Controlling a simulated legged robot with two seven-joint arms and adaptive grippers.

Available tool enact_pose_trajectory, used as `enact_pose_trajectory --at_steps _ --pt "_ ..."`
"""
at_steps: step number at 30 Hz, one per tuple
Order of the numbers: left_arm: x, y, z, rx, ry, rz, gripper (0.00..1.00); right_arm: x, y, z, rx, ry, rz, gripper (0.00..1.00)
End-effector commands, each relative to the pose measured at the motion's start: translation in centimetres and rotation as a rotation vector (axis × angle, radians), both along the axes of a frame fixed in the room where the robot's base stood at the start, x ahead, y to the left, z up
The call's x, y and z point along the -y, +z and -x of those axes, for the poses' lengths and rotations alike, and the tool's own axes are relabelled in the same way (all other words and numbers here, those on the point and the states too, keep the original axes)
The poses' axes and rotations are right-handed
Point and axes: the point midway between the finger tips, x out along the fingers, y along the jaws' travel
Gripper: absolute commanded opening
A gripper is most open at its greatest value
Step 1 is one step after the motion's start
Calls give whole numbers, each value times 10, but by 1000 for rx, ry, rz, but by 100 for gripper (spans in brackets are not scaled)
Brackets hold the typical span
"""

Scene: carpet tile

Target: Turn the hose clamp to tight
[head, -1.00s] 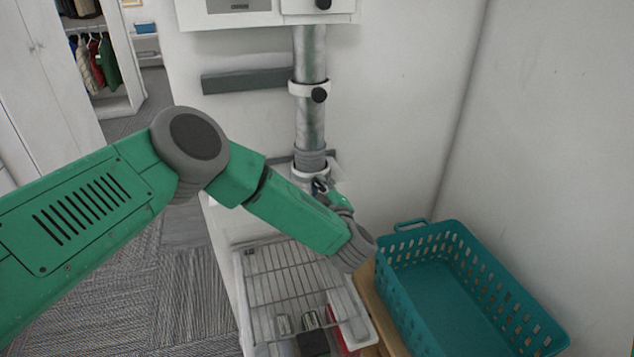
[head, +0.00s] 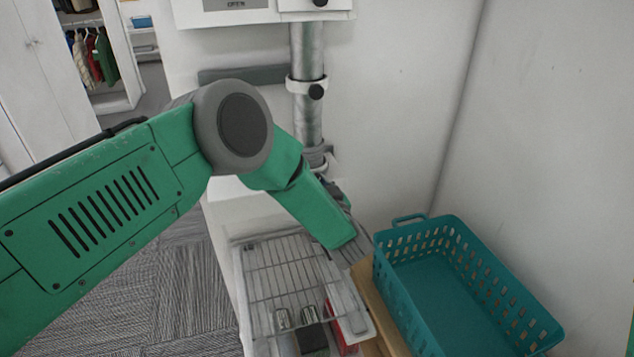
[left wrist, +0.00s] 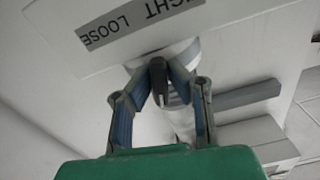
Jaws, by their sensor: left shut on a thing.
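A metal pipe (head: 308,50) runs down the wall. The hose clamp at its lower end (head: 316,155) is a pale band, mostly hidden behind my left forearm. In the left wrist view the dark clamp handle (left wrist: 157,72) sits between my left fingers, in front of the pale pipe. My left gripper (left wrist: 162,92) is shut on this handle; it also shows partly in the head view (head: 338,192). A grey label strip (left wrist: 140,18) reads "TIGHT LOOSE" upside down beside the handle. The exact angle of the handle is hard to read. My right gripper is out of view.
Below stands a wire rack (head: 275,262) with cans. A teal basket (head: 400,300) stands at right on a wooden surface, close to my arm. Bare wall lies right of the pipe.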

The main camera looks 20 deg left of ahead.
Motion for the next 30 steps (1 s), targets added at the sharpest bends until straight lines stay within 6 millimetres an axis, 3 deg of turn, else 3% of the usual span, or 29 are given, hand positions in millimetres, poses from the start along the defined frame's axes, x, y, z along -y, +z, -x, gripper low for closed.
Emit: enact_pose_trajectory --at_steps 1,30 --pt "3 -7 3 -40 -7 -34 0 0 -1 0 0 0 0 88" --pt "3 -8 3 -554 -12 -798 0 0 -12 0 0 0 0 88"
